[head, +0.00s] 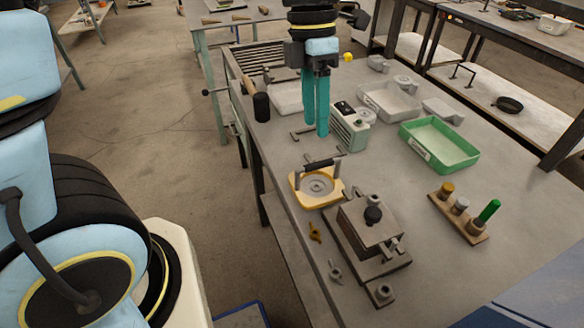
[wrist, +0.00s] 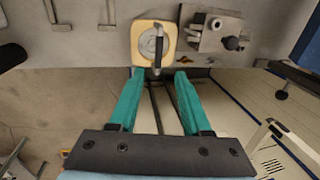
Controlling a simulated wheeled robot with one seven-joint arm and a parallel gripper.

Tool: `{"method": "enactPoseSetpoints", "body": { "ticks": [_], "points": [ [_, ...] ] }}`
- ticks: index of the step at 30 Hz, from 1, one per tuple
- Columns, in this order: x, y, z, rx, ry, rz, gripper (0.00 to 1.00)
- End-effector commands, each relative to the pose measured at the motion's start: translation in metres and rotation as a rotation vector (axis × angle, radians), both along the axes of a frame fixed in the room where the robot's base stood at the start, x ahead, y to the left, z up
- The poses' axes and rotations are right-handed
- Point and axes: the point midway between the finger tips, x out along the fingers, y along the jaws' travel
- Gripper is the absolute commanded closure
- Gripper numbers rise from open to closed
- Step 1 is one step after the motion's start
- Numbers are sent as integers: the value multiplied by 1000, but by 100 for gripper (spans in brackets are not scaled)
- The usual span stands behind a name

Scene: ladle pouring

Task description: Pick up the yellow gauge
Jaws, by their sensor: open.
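The yellow gauge (head: 303,199) is a yellow square plate with a round grey dial and a dark bar handle raised over it. It lies on the grey workbench (head: 400,235) near its left edge. It also shows at the top of the wrist view (wrist: 140,52), beyond my fingertips. My gripper (head: 316,128) has two teal fingers pointing down, apart and empty. In the head view it hangs farther back than the gauge, beside a pale green box. In the wrist view, my gripper (wrist: 160,73) has its fingers either side of the handle's line, not touching the gauge.
A grey metal fixture (head: 368,225) stands close right of the gauge. A green tray (head: 465,170) and a wooden block with several pegs (head: 455,222) are farther right. The pale green box (head: 350,128) and a black-headed mallet (head: 261,106) are near my gripper.

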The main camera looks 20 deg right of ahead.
Motion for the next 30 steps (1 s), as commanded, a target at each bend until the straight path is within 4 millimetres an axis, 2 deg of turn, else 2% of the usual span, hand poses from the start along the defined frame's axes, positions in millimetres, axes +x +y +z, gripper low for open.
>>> {"method": "enactPoseSetpoints", "body": {
  "ticks": [9,17,24,30],
  "points": [
    [-10,1,-43,6,4,8,52],
    [-13,2,-62,6,3,8,52],
    [-18,4,-97,6,3,9,52],
    [-19,3,-105,2,0,8,52]
  ]
}}
